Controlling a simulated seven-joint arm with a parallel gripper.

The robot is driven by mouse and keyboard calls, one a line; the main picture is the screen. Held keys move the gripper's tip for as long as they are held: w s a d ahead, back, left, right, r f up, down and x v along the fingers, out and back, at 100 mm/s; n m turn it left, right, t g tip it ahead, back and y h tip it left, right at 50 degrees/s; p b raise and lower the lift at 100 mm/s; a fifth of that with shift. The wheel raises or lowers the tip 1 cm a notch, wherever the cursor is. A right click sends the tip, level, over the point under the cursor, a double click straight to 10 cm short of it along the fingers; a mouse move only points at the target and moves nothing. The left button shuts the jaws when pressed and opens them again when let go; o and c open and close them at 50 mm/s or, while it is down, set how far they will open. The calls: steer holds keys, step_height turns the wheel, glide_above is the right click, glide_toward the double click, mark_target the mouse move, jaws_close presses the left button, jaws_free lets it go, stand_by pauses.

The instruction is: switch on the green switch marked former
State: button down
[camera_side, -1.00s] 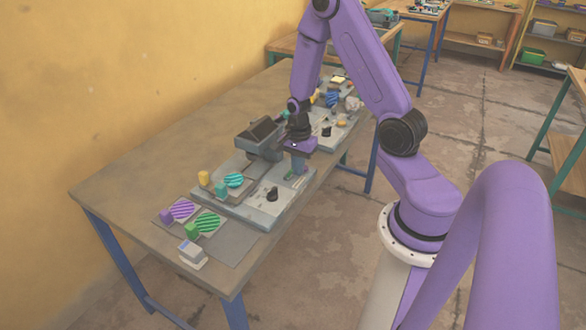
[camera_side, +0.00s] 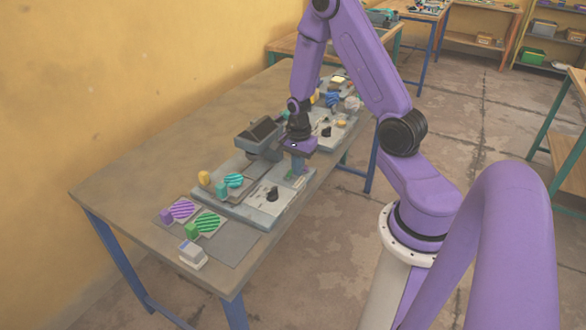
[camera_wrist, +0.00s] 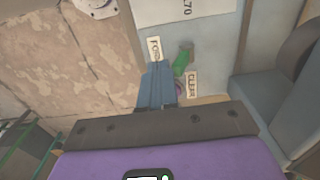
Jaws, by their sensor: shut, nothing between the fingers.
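The green switch (camera_wrist: 182,60) stands on the grey panel in the wrist view, a short lever that leans to the upper right. A white label (camera_wrist: 154,48), partly readable as "FOR…", lies to its left, and a "CLEAR" label (camera_wrist: 193,84) lies below it. My gripper (camera_wrist: 158,68) is shut and empty, its blue-grey fingertips just left of the switch and below the "FOR…" label. I cannot tell whether they touch the switch. In the side view my gripper (camera_side: 298,171) points down at the far end of the press's control panel.
A grey press (camera_side: 262,138) stands beside my gripper. Striped purple (camera_side: 182,209), green (camera_side: 208,222) and teal (camera_side: 234,180) pieces lie at the near end. The table's left side is clear.

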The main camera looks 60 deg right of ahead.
steer(key=shift+w, duration=0.2)
steer(key=shift+w, duration=1.15)
steer(key=shift+s+r, duration=0.2)
steer(key=shift+r, duration=0.95)
steer(key=shift+s+r, duration=0.25)
steer(key=shift+r, duration=0.95)
steer(key=shift+s+r, duration=0.2)
steer(key=shift+r, duration=0.95)
